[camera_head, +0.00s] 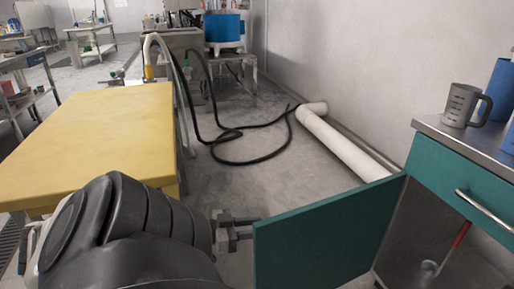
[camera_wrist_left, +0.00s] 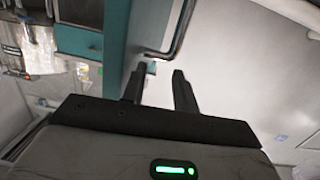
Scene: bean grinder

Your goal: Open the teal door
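The teal door (camera_head: 328,235) stands swung outward from the cabinet at the right of the head view, its hinge side by the cabinet front. The cabinet interior (camera_head: 435,240) is exposed. My left gripper (camera_head: 250,228) is at the door's free left edge. In the left wrist view the two fingers of my left gripper (camera_wrist_left: 157,76) are apart, with nothing visibly clamped between them. The teal door (camera_wrist_left: 116,40) shows there as an upright strip to the left, with a dark bent bar (camera_wrist_left: 180,35) just beyond the fingertips. Exact contact is hard to tell. My right gripper is not in view.
A teal drawer (camera_head: 465,185) with a metal handle (camera_head: 484,208) is above the opening. A grey measuring jug (camera_head: 461,105) stands on the counter. A yellow-topped table (camera_head: 90,140) is at left. A white pipe (camera_head: 340,142) and black hose (camera_head: 250,150) lie on the floor behind.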

